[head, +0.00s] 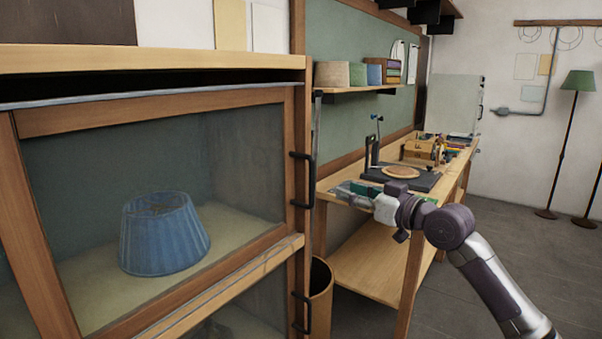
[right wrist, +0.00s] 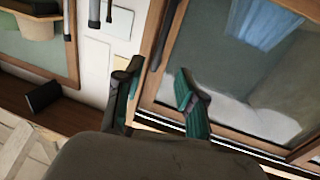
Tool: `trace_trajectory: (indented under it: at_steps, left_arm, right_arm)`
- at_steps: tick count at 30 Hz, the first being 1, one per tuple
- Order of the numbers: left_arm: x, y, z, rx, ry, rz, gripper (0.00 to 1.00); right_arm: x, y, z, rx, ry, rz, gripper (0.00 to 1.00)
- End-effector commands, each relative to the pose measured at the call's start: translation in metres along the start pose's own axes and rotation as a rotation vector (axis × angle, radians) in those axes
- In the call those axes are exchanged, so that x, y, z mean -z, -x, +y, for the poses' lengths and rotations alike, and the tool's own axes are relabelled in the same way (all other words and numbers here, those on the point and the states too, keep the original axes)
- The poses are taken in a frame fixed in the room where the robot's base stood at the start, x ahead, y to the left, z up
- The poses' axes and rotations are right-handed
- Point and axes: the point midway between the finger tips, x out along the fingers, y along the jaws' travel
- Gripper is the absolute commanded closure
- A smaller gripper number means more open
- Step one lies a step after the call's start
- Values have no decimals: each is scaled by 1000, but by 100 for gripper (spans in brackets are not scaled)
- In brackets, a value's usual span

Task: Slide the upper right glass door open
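The upper right glass door (head: 262,248) of the cabinet has a wooden frame and looks closed. Its black bar handle (head: 293,180) is on the right edge of the frame. A blue pleated lampshade (head: 163,235) stands behind the glass. My right gripper (head: 350,192) is right of the handle in the head view, apart from it in the picture. In the right wrist view its two green-and-dark fingers (right wrist: 158,88) are spread with nothing between them. The door's glass (right wrist: 225,85) lies beyond them, and a dark bar runs along its frame. My left gripper is not in view.
A lower door with its own black handle (head: 301,314) is below. A bin (head: 319,300) stands beside the cabinet. The workbench (head: 335,208) behind my gripper carries tools and a round wooden disc. A green floor lamp (head: 579,82) is at the far right.

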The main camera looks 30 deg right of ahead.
Motion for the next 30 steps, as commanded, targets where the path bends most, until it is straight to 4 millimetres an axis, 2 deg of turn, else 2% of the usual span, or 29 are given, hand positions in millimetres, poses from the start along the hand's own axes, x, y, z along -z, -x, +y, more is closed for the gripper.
trace_trajectory:
  at_steps: [3, 8, 12, 18, 22, 30]
  left_arm:
    - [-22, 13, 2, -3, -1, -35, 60]
    - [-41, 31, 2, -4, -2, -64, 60]
    - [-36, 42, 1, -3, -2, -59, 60]
    - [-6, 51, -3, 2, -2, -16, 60]
    - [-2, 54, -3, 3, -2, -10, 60]
    - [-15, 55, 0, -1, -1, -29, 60]
  right_arm:
    - [5, -17, 1, -1, -2, 3, 61]
    - [7, -51, 0, -1, -5, 3, 61]
    - [6, -81, 0, -2, -5, 2, 61]
    - [3, -114, 1, -3, -5, 2, 61]
    - [0, -126, 1, -3, -3, -1, 61]
    - [-1, -131, 1, -4, 0, -1, 61]
